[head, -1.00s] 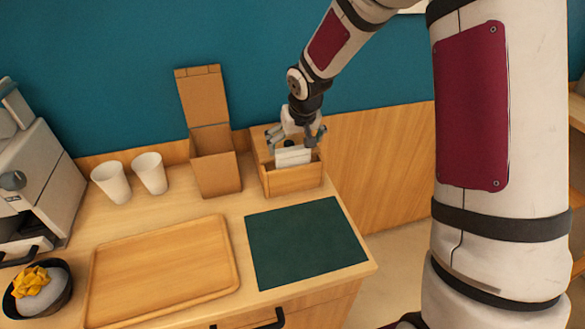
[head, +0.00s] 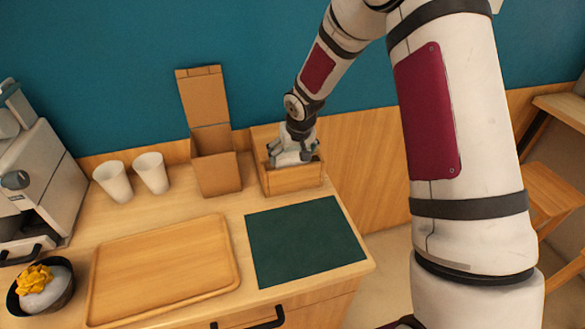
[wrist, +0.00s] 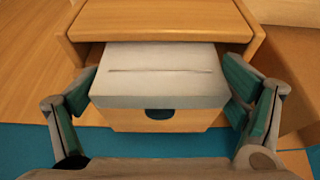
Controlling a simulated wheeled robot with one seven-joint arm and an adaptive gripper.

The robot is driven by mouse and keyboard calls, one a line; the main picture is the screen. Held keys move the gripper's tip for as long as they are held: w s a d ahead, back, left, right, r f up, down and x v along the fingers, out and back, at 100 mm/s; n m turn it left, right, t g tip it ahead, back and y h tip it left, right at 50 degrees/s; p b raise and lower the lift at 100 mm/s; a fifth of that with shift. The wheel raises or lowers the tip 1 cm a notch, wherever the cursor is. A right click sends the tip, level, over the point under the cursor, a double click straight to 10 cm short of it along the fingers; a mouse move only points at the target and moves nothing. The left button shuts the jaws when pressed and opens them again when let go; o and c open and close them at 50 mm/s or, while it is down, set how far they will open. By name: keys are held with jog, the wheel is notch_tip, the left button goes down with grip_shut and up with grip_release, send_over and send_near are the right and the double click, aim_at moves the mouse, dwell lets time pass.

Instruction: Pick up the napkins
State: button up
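The napkins (wrist: 160,72) are a white stack standing in a wooden holder box (head: 293,180) at the back right of the counter. In the head view my gripper mostly hides them. My gripper (head: 293,155) is lowered at the top of the box. In the wrist view my gripper (wrist: 160,105) is open, with one teal-padded finger on each side of the napkins. Small gaps seem to show between the pads and the stack. The box also shows in the wrist view (wrist: 180,20).
An open cardboard box (head: 215,172) stands just left of the holder. Two white cups (head: 152,173) are further left. A dark green mat (head: 305,241) and a wooden tray (head: 165,216) lie in front. A bowl (head: 42,288) and a machine (head: 38,180) are at the far left.

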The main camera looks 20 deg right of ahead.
jog(key=shift+c, duration=0.6)
jog(key=shift+r, duration=0.45)
notch_tip(320, 180, up, 30)
jog(key=p, duration=0.2)
dwell(1.2)
